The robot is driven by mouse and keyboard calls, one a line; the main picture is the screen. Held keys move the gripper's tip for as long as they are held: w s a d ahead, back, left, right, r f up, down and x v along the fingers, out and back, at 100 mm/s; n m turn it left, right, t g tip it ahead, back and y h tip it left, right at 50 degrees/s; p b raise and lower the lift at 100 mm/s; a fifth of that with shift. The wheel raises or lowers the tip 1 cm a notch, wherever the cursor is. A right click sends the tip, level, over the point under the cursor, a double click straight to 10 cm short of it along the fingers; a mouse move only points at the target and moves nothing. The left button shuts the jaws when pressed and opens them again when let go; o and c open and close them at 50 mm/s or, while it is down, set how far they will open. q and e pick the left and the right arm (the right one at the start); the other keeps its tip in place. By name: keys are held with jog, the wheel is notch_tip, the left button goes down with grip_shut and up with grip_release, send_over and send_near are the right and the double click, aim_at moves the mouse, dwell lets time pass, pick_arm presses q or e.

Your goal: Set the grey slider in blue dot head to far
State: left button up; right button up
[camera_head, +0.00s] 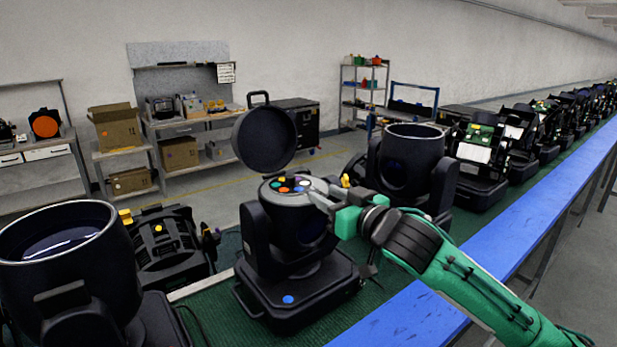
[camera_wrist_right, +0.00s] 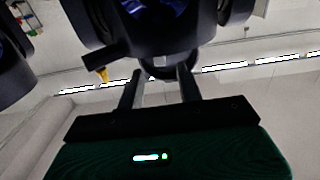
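The blue dot head is a black moving-head lamp (camera_head: 305,290) with a blue dot (camera_head: 288,299) on its base. Its round black lid (camera_head: 265,138) stands open, and a wheel of coloured discs (camera_head: 289,186) shows on its top. My right gripper (camera_head: 316,192) reaches in from the right, its fingertips at the right rim of that top. In the right wrist view the gripper (camera_wrist_right: 160,78) has its two fingers apart. A small pale grey piece (camera_wrist_right: 160,61) shows just beyond, between the tips; I cannot tell if it is the grey slider. My left gripper is not in view.
A yellow tab (camera_head: 346,181) sticks out right of the head. An open lamp barrel (camera_head: 58,236) stands at front left, another (camera_head: 412,160) behind right. More units line the green belt (camera_head: 225,305), edged by a blue rail (camera_head: 410,318).

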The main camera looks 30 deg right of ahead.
aim_at(316, 189)
jog(key=w, duration=0.2)
jog(key=w+p, duration=0.1)
jog(key=w, duration=0.1)
jog(key=w+p, duration=0.1)
jog(key=w, duration=0.1)
jog(key=shift+a+r, duration=0.1)
jog(key=shift+a, duration=0.15)
jog(key=shift+w, duration=0.45)
